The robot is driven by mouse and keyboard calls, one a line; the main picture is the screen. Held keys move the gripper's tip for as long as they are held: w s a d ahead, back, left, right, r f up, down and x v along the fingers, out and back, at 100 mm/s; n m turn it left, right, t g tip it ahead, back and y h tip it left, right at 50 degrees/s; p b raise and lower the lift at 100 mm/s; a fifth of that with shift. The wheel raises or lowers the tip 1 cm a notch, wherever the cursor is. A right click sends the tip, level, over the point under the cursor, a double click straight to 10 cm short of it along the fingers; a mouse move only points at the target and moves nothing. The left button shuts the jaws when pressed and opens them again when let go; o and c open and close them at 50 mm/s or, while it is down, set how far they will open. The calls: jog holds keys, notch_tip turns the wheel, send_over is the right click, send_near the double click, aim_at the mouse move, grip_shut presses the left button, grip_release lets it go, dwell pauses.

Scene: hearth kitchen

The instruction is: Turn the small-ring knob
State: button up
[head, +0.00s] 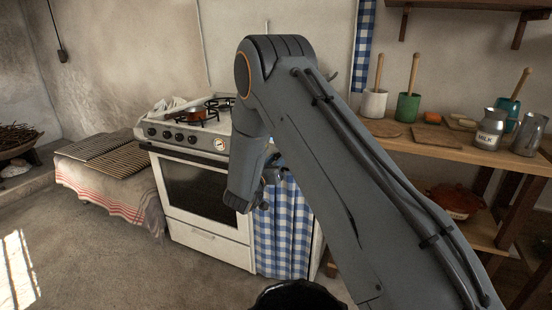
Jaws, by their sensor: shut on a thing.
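The white stove (205,229) stands against the back wall, its control panel facing me. A row of dark knobs shows on the left part of the panel, among them a leftmost knob (152,132) and another knob (192,140) nearer the middle. A round white dial (219,144) sits to their right. My forearm covers the right end of the panel, so anything there is hidden. I cannot tell which knob is the small-ring knob. My arm bends down in front of the stove's right side. Dark wrist parts show beside the checked curtain, but my gripper's fingers are hidden behind the arm.
A copper pan (195,114) and a pale cloth (170,106) lie on the stove top. A blue checked curtain (284,235) hangs right of the stove. A wooden counter (440,148) with pots and jugs is at the right. A bench with slatted mats (118,165) is left; the floor before it is clear.

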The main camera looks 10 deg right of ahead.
jog(key=n+p, duration=0.1)
jog(key=n, duration=0.1)
jog(key=n+p, duration=0.1)
jog(key=n, duration=0.2)
jog(key=shift+w+a+r+n, duration=0.1)
jog(key=shift+a+n, duration=0.1)
jog(key=shift+n, duration=0.1)
jog(key=shift+n+p, duration=0.65)
jog(key=shift+n, duration=1.55)
jog(key=o, duration=1.1)
jog(key=shift+a, duration=0.15)
jog(key=shift+c, duration=0.2)
jog(key=shift+d, duration=0.2)
jog(key=v, duration=0.7)
jog(key=shift+s+a, duration=0.25)
jog(key=shift+s, duration=0.05)
